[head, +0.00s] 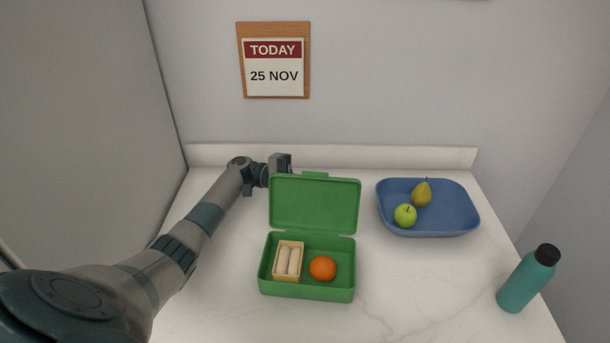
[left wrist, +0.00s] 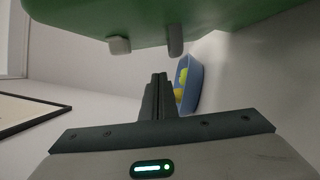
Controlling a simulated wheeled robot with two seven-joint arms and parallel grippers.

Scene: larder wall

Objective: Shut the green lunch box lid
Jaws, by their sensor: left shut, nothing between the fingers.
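The green lunch box (head: 306,292) stands on the white counter with its lid (head: 315,204) raised and leaning slightly back. Inside are a small wooden box of pale rolls (head: 288,261) and an orange (head: 322,268). My left gripper (head: 281,163) is at the lid's upper left, behind it, and partly hidden by it. In the left wrist view my shut, empty fingers (left wrist: 160,90) point past the green lid (left wrist: 190,18), which fills the top of the picture. I cannot tell whether they touch it. My right gripper is not in view.
A blue tray (head: 430,229) with a green apple (head: 405,215) and a pear (head: 422,193) sits right of the lunch box. A teal bottle (head: 525,283) stands at the far right. A calendar (head: 274,62) hangs on the back wall.

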